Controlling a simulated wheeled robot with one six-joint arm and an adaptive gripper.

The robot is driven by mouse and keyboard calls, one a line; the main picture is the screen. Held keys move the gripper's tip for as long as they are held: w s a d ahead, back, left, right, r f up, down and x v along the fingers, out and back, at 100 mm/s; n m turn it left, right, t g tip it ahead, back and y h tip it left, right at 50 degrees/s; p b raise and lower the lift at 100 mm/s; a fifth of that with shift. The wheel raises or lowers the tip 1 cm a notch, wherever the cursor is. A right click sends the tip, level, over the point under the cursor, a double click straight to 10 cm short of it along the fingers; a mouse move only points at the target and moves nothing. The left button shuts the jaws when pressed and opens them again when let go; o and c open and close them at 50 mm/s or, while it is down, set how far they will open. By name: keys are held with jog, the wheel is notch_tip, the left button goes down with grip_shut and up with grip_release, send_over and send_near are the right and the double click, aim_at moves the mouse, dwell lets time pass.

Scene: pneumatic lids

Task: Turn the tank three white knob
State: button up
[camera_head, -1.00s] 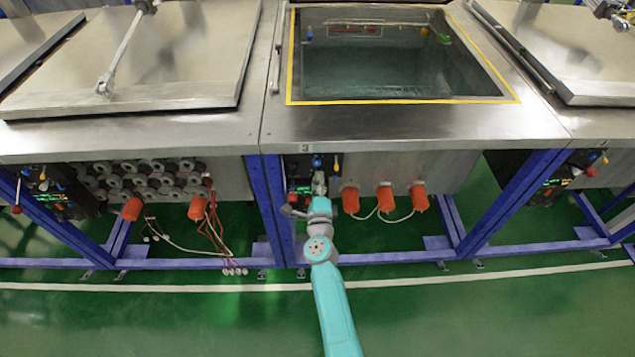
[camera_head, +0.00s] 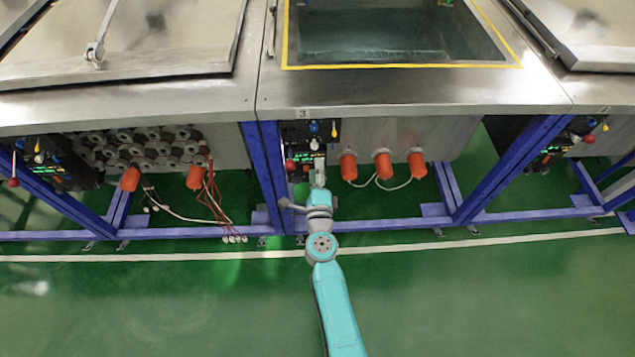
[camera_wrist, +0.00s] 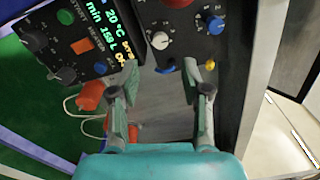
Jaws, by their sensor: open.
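Tank three, marked with a "3" plate (camera_head: 303,114), is in the middle of the head view, with its dark control panel (camera_head: 296,133) below the rim. The white knob (camera_head: 314,144) shows on that panel, just above my gripper (camera_head: 319,165). In the wrist view the white knob (camera_wrist: 160,40) is upper centre, between a blue knob and an orange square button. My gripper (camera_wrist: 161,92) is open and empty there, its two fingers apart. The white knob lies beyond the fingertips, apart from them.
A blue knob (camera_wrist: 215,25), a yellow knob (camera_wrist: 210,65) and black knobs (camera_wrist: 35,40) sit near the white one. Orange cylinders (camera_head: 383,165) with white cables hang right of the panel. A blue frame post (camera_head: 272,175) stands left of my arm. Green floor in front is clear.

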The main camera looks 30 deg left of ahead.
jog(key=shift+v, duration=2.05)
jog(key=s+d+f+n+h, duration=0.15)
jog(key=s+d, duration=0.35)
jog(key=d, duration=0.5)
jog(key=s+d+f+n+t+h, duration=0.1)
jog(key=s+d+n+h, duration=0.15)
jog(key=s+d, duration=0.55)
jog(key=s+d+f+n+h, duration=0.1)
jog(key=s+d+n, duration=0.2)
jog(key=d, duration=0.9)
jog(key=s+d+r+n+h, duration=0.1)
jog(key=s+d+r+n, duration=0.1)
jog(key=s+d+r, duration=0.2)
jog(key=s+d+r+n+g+h, duration=0.1)
jog(key=s+r, duration=0.4)
jog(key=s, duration=0.6)
jog(key=s+d+r+n+h, duration=0.2)
jog(key=s+d+r+n, duration=0.2)
jog(key=s+d, duration=0.2)
jog(key=shift+s+d+r+n+h, duration=0.3)
jog(key=shift+s+r+n, duration=0.1)
jog(key=shift+s, duration=0.4)
